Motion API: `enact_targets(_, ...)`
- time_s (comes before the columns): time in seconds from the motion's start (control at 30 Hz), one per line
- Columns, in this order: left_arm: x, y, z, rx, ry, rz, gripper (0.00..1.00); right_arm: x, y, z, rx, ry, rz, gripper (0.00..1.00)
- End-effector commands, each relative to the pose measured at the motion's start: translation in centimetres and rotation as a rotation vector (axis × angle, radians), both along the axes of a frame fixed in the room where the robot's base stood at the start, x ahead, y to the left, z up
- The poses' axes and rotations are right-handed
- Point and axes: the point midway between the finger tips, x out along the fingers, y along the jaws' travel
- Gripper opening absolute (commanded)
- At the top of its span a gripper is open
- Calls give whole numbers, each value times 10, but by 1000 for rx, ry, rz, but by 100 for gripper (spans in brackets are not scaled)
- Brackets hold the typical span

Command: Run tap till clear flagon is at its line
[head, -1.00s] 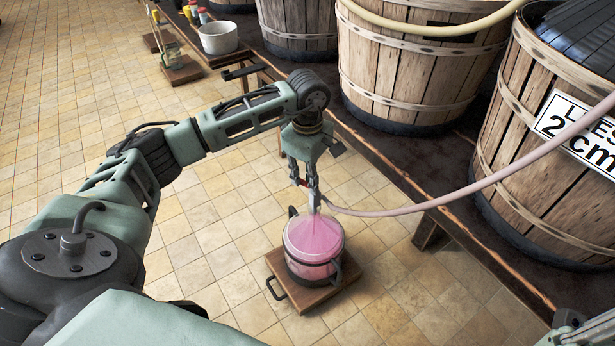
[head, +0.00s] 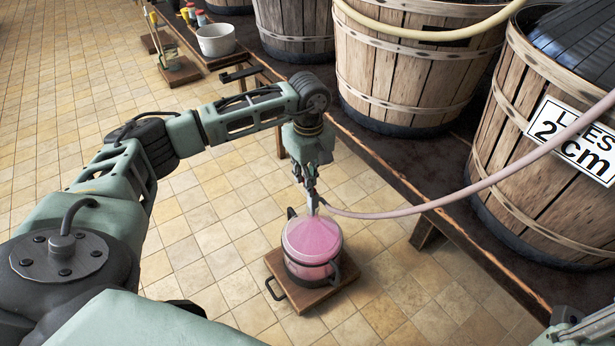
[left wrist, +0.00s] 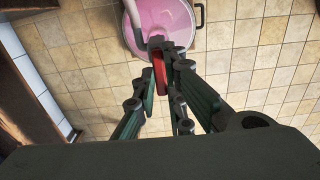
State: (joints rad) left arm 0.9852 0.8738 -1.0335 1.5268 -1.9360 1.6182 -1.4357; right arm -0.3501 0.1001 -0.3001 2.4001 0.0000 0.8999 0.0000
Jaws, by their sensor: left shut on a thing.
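The clear flagon (head: 312,240) stands upright in a dark holder with handles, and pink shows through its wall. The liquid surface and a fill line cannot be made out. My left gripper (head: 312,200) is directly above the flagon's top, shut on the tap at the end of a pink hose (head: 425,211). In the left wrist view, the tap's red part (left wrist: 159,72) shows between the fingers, with the flagon (left wrist: 172,22) beyond. The tap's outlet is too small to tell whether liquid runs. My right gripper is not clearly in view.
The flagon rests on a wooden board (head: 282,266) on the tiled floor. A low wooden bench (head: 440,222) runs behind it, bearing large wooden vats (head: 412,80). One vat has a "LEES 2 cm" sign (head: 575,140). A white tub (head: 216,40) is far left.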

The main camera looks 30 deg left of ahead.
Motion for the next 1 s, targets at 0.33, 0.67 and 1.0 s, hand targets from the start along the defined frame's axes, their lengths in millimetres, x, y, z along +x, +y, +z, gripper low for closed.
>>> enact_targets(0.33,0,0,0,-1,-2,0,24,0,0,0,0,0,0,0)
enact_targets(0.67,0,0,0,0,-1,1,30,0,0,0,0,0,-1,0)
enact_targets(1.0,2,0,46,-1,-7,0,30,0,0,0,0,0,0,0)
